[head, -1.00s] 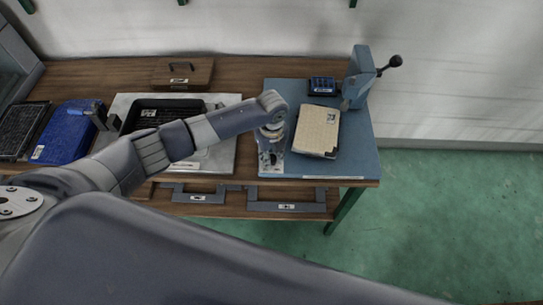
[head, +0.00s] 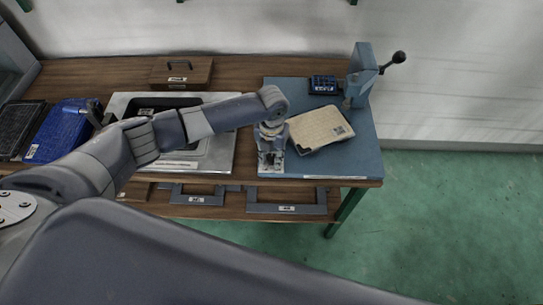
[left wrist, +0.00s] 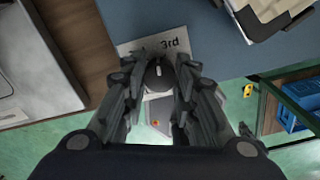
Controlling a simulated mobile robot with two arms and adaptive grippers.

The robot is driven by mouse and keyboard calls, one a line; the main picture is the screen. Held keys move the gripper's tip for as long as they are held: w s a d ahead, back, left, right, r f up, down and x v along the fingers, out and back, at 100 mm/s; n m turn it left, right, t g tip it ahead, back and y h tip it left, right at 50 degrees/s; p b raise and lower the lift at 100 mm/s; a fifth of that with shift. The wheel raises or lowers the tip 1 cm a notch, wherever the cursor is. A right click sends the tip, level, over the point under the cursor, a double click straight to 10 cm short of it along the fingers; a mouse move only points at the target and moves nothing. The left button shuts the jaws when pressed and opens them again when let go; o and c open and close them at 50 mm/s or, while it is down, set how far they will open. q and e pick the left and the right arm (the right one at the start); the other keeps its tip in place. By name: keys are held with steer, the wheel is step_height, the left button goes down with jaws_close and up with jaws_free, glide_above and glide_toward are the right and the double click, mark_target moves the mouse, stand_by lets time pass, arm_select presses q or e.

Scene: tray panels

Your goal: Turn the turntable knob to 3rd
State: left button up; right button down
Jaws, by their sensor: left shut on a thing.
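The dark round knob (left wrist: 157,77) with a light pointer line sits between the fingers of my left gripper (left wrist: 158,70) in the left wrist view. The gripper is shut on it. A pale label plate (left wrist: 150,46) beside the knob reads "3rd"; the rest of its lettering is partly covered by a finger. In the head view my left gripper (head: 270,160) points down at the front of the blue board (head: 345,165), and the knob is hidden. A beige tray panel (head: 322,128) lies tilted on the board, right of the gripper. My right gripper is not in view.
A blue stand with a black-knobbed lever (head: 362,78) and a small dark blue tray (head: 322,84) are at the back right. A brown box (head: 182,74), black tray and blue bin (head: 60,130) are left. Green floor lies beyond the bench's right edge.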

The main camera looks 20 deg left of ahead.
mark_target(272, 158)
arm_select(q)
steer(key=m+b, duration=0.1)
steer(key=m, duration=0.3)
steer(key=shift+m, duration=0.3)
stand_by(0.3)
steer(key=o, duration=1.1)
step_height(272, 158, up, 12)
stand_by(0.4)
